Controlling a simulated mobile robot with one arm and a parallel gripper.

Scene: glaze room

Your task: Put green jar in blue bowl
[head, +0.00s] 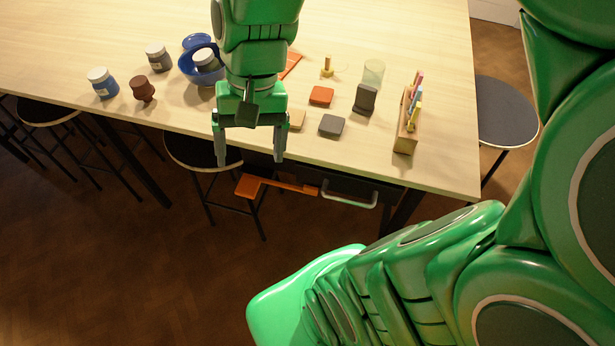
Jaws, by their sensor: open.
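The blue bowl (187,68) stands on the table, left of my gripper, and is partly hidden behind my arm. A white-lidded jar (205,58) sits inside the bowl; its body looks grey-green, and I cannot tell its colour surely. Another white-lidded jar (157,56) with a dark grey-looking body stands upright to the left of the bowl. No jar looks clearly green. My gripper (249,158) is open and empty, fingers pointing down, apart from the bowl and jars, around the table's front edge in the picture.
A blue jar (104,86) and a brown goblet-like piece (143,91) stand at left. A blue disc (197,41) lies behind the bowl. Tiles (321,95), a dark stand (365,100), a clear glass (373,72) and a wooden rack (405,138) are at right. Stools (505,112) surround the table (90,30).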

